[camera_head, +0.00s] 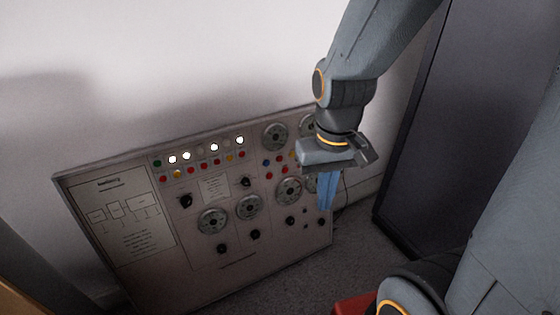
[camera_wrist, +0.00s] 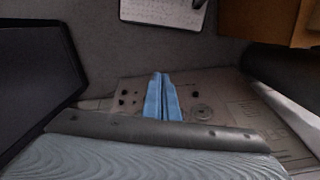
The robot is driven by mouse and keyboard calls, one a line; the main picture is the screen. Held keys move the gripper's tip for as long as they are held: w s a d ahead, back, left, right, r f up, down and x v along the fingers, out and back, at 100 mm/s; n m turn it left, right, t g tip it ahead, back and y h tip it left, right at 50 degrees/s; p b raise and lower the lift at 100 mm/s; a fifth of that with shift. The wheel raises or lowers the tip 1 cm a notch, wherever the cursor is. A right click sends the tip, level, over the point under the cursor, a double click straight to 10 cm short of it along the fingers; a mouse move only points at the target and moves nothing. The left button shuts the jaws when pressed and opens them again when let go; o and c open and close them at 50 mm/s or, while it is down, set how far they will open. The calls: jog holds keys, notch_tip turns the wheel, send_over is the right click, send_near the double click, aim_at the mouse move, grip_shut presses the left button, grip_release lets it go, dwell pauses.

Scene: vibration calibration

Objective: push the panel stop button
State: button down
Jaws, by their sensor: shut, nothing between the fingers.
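The control panel (camera_head: 240,265) leans against the wall in the head view, tilted, with rows of lit white lamps, coloured buttons, round dials and black knobs. Small red buttons (camera_head: 268,175) show in several places; I cannot tell which one is the stop button. My gripper (camera_head: 325,207) has blue fingers that are shut and empty. It hangs in front of the panel's right end and hides part of the dials and buttons there. In the wrist view the fingers (camera_wrist: 161,82) point over the panel (camera_wrist: 225,85), where a dial and black knobs show. I cannot tell whether they touch it.
A dark cabinet (camera_head: 450,120) stands right of the panel. A red object (camera_head: 354,305) lies at the bottom edge. A white keyboard-like object (camera_wrist: 160,12) and a brown box (camera_wrist: 270,20) show in the wrist view. Grey floor (camera_head: 365,250) lies open between panel and cabinet.

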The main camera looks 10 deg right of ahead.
aim_at(280, 159)
jog(key=w+a+f+m+t+h+b, duration=0.1)
jog(key=w+f+m+t+b, duration=0.2)
jog(key=w+f, duration=0.45)
jog(key=w+f+m+t+b, duration=0.2)
jog(key=w+f+t+b, duration=0.15)
jog(key=w, duration=0.75)
jog(key=w+a+f+m+t+h+b, duration=0.1)
jog(key=w+f+m+t+b, duration=0.2)
jog(key=w+f, duration=0.5)
jog(key=w+d+f+m+t+h+b, duration=0.3)
jog(key=d+t+h+b, duration=0.1)
jog(key=t+h+b, duration=0.2)
jog(key=shift+w+d+m+h+b, duration=0.3)
jog(key=shift+w+h+b, duration=0.05)
jog(key=shift+h, duration=0.15)
jog(key=w+a+f+b, duration=0.1)
jog(key=w+a+b, duration=0.1)
jog(key=w, duration=0.6)
jog(key=shift+w+a+f+b, duration=0.15)
jog(key=shift+f+b, duration=0.2)
jog(key=shift+b, duration=0.4)
jog(key=shift+w, duration=0.15)
